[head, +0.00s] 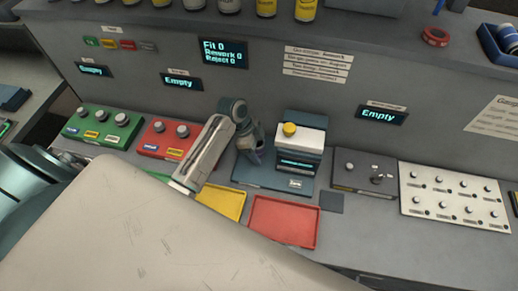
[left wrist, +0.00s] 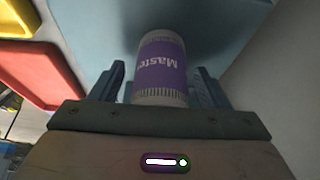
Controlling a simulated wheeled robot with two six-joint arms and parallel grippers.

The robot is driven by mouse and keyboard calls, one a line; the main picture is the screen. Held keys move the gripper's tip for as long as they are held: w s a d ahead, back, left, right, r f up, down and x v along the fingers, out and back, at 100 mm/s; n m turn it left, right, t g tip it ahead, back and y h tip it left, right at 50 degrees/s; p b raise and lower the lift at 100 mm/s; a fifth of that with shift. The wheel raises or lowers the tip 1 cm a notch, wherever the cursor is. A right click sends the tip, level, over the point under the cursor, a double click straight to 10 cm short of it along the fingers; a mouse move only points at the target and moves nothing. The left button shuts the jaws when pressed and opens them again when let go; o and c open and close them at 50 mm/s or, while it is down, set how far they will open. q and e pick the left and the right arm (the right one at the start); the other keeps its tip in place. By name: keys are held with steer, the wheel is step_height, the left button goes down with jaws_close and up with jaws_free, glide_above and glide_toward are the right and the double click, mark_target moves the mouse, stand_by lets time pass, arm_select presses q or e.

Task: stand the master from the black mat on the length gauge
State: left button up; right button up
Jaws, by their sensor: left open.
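The master (left wrist: 160,72) is a white cylinder with a purple label, between the open fingers of my left gripper (left wrist: 160,90) in the left wrist view. A gap shows beside it. In the head view my left gripper (head: 252,140) is at the left part of the length gauge (head: 270,176), which has a blue base and a white head with a yellow knob. The master (head: 256,156) shows there partly hidden by the gripper, seemingly standing on the gauge base; its contact is hard to see. The small black mat (head: 331,202) is bare. My right gripper is out of view.
A red tray (head: 284,244) and a yellow tray (head: 222,203) lie in front of the gauge, both empty where visible. Green (head: 103,126) and red (head: 170,138) racks hold knobbed parts at left. A grey fixture (head: 363,171) and a white pegged board (head: 454,196) stand at right.

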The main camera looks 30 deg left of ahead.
arm_select(q)
steer(key=b+v, duration=0.3)
steer(key=v, duration=0.7)
steer(key=shift+s, duration=0.1)
